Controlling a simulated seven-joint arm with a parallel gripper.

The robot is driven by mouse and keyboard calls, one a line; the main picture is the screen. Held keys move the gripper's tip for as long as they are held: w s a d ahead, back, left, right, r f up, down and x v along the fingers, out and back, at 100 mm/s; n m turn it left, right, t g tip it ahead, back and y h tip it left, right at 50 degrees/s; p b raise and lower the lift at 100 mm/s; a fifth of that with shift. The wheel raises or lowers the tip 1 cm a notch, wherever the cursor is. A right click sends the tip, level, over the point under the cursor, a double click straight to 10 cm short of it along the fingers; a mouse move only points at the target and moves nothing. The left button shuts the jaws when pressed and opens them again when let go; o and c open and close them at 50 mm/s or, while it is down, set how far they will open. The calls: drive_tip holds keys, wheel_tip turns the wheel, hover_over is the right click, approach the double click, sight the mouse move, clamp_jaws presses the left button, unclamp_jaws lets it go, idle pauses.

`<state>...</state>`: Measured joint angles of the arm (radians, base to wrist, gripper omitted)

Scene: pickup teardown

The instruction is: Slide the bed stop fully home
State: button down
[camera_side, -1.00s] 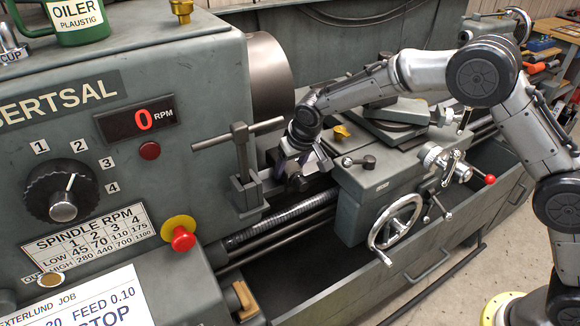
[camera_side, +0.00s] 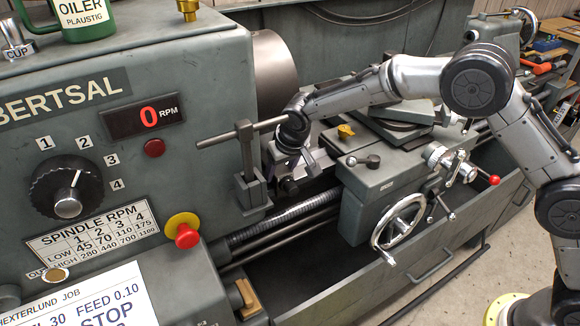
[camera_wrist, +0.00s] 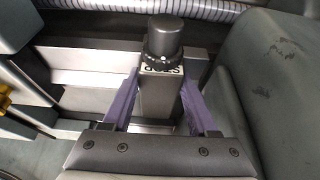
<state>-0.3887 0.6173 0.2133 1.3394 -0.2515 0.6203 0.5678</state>
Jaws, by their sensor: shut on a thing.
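The bed stop (camera_wrist: 158,95) is a dark block with a black round knob on top and a label reading STOP; in the wrist view it stands upright on the bed rails. My gripper (camera_wrist: 162,100) has its two purple fingers on either side of the block, shut on it. In the side view my gripper (camera_side: 291,166) reaches down between the headstock and the carriage, close to the headstock. The stop's dark knob (camera_side: 287,188) shows below it there; the rest is mostly hidden.
The headstock (camera_side: 215,75) with an upright T-handle clamp (camera_side: 247,165) stands to the left. The carriage (camera_side: 375,195) with its handwheel is to the right, leaving bare bed between. In the wrist view a grey casting (camera_wrist: 275,75) stands close on the right, and a ribbed hose-like screw (camera_wrist: 200,10) crosses the top.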

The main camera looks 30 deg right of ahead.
drive_tip(key=shift+c, duration=0.9)
unclamp_jaws()
drive_tip(key=v, duration=1.4)
drive_tip(key=shift+f, duration=0.1)
